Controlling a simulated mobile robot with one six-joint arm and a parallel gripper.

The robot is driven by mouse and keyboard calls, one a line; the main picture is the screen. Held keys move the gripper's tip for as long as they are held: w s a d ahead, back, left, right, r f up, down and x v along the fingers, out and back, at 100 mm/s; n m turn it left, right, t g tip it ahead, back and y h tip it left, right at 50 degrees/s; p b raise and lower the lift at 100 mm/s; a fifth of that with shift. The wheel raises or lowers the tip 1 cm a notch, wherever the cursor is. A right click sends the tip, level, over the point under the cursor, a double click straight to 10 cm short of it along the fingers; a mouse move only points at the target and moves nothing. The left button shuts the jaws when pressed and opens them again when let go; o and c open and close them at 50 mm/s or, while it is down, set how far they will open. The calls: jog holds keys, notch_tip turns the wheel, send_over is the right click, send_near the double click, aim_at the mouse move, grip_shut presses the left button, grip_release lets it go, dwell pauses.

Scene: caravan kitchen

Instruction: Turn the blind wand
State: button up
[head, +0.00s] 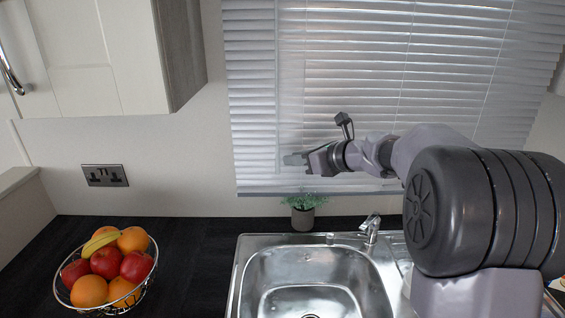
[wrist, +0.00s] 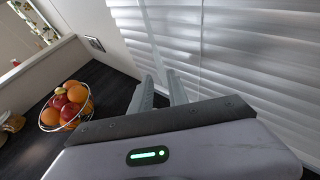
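The blind wand (wrist: 150,40) is a thin pale rod hanging in front of the white blind. In the wrist view it runs down from the top edge toward the gap between my fingertips. In the head view it is a faint vertical line (head: 277,80) near the blind's left side. My gripper (head: 294,159) is at the lower left of the blind, pointing left, its tips close to the wand's line. In the wrist view the two grey fingers (wrist: 159,78) stand apart. The wand's lower end is hard to make out, and I cannot tell whether a finger touches it.
The blind (head: 400,70) is behind my gripper. Below are a potted plant (head: 303,217), a steel sink (head: 250,262) and a tap (head: 370,228). A wire fruit bowl (head: 146,284) stands left on the dark counter. A wall cabinet (head: 110,60) is upper left.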

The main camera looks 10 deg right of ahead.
jog(key=x, duration=0.5)
jog(key=shift+w+a+f+b, duration=0.1)
jog(key=shift+w+b, duration=0.15)
jog(key=shift+b, duration=0.05)
grip_shut()
